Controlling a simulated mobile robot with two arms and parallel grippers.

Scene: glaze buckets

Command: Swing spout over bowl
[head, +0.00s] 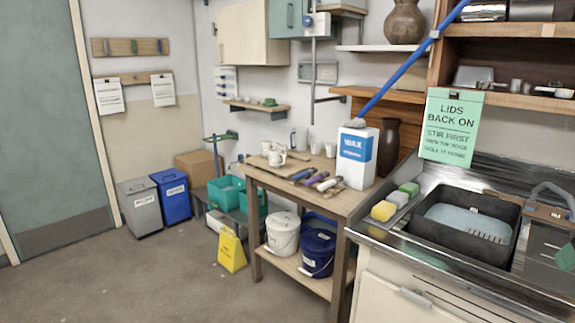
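A black rectangular bowl (418,229) sits in the metal sink at the right and holds bluish water. A ribbed pale thing shows at its right end. A grey curved spout (552,187) stands at the right edge of the view, beside the bowl's right side. Its free end points left, close to the bowl's right rim; I cannot tell whether it reaches over the rim. Its far part is cut off by the picture edge. Neither of my grippers is in view.
Yellow (383,211), grey and green sponges lie along the sink's left edge. A green sign (451,125) hangs above the sink. A blue pole (405,65) slants over a wax container (356,170) on the wooden bench. Open floor (150,280) lies at the left.

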